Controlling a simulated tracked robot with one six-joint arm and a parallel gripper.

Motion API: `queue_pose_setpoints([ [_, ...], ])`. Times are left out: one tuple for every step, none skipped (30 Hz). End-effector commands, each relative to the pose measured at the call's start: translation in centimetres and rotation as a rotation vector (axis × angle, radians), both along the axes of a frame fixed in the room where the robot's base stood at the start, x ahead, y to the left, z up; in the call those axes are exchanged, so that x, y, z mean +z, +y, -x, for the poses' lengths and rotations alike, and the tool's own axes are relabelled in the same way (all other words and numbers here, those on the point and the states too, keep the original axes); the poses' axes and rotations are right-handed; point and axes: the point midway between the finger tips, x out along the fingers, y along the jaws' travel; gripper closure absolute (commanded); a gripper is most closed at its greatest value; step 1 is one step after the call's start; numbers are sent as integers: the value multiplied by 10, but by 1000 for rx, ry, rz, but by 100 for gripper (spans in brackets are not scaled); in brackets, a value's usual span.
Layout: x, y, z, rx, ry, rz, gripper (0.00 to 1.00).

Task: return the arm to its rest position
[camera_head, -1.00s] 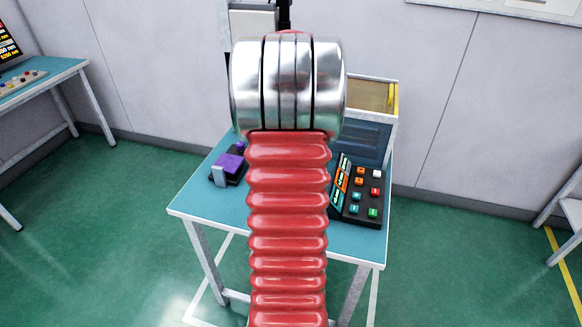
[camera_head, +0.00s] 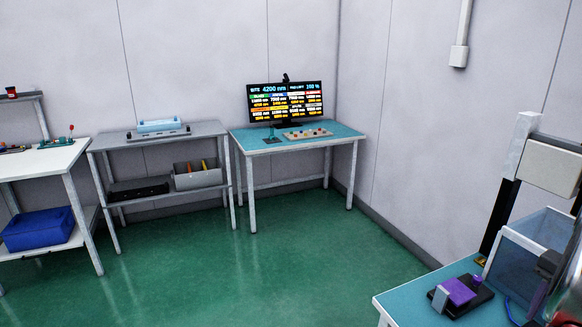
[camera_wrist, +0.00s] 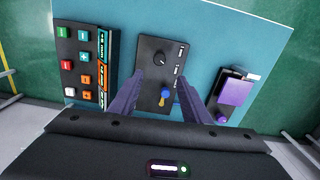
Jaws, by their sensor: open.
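My gripper (camera_wrist: 160,88) shows in the wrist view, with two dark purple fingers spread apart and nothing between them. It is above a blue-topped table (camera_wrist: 205,22), over a dark panel (camera_wrist: 157,55) with a knob and a small blue-and-yellow lever. In the head view only a shiny metal part of my arm shows at the right edge; my gripper cannot be made out there.
A button keypad (camera_wrist: 82,65) lies left of the panel, and a purple-topped device (camera_wrist: 233,91) right of it. That device also shows in the head view (camera_head: 460,291). A monitor (camera_head: 285,103) stands on a far table. Green floor (camera_head: 270,265) between is clear.

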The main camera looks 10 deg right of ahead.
Motion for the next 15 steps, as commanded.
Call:
queue_pose_setpoints([
  [0,0,0,5,0,1,57],
  [0,-1,0,10,-2,4,57],
  [0,-3,-1,21,-5,11,57],
  [-3,-2,-1,32,-6,13,57],
  [-8,0,0,38,-4,10,57],
  [-13,3,1,46,-2,4,57],
  [-18,6,3,54,0,-1,57],
  [-20,9,4,61,2,-3,57],
  [-22,15,6,70,0,-2,57],
  [-23,20,7,81,0,0,57],
  [-23,26,6,95,0,1,57],
  [-22,34,3,116,-2,7,57],
  [-22,40,1,131,-4,9,57],
  [-21,47,-2,147,-6,13,57],
  [-19,57,-6,170,-8,19,57],
])
